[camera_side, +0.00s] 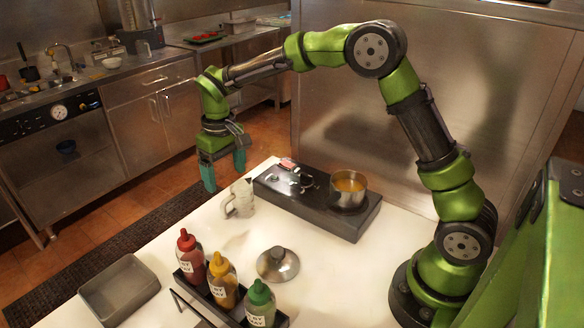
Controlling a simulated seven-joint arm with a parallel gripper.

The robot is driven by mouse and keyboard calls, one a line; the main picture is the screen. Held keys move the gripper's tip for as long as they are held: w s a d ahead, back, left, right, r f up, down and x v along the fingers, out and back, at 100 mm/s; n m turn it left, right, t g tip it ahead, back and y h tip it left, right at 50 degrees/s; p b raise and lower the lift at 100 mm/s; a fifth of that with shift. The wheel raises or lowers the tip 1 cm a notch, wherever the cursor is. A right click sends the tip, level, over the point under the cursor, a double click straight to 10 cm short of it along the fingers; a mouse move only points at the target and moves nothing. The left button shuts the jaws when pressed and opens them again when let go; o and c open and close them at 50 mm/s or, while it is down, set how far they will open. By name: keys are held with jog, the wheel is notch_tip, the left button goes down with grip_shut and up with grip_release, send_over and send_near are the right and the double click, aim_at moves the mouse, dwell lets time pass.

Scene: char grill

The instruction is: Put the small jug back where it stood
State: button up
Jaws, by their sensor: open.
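The small jug (240,198) is a pale, whitish vessel with a handle on its left side. It stands on the white table near its far left edge, just left of the dark burner block. My gripper (225,178) hangs in the air above and slightly left of the jug, pointing down. Its two teal fingers are apart with nothing between them. The fingers appear clear of the jug.
A dark burner block (318,211) holds a pot (347,200) with orange contents. A metal lid (278,264) lies in the middle of the table. Red, yellow and green bottles stand in a dark rack (184,282) at the front. A grey tray (119,289) is at the left edge.

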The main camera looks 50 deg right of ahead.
jog(key=s+r+t, duration=0.2)
jog(key=s+r, duration=0.4)
jog(key=r, duration=0.1)
jog(key=s+d+r+m+t+y, duration=0.1)
jog(key=s+r+m+t, duration=0.1)
jog(key=s, duration=0.7)
jog(key=s+d+r+m+t+y, duration=0.1)
jog(key=s+r+t, duration=0.1)
jog(key=s, duration=0.7)
jog(key=shift+s+d+m+t, duration=0.35)
jog(key=shift+s+m+t, duration=0.05)
jog(key=shift+t, duration=0.1)
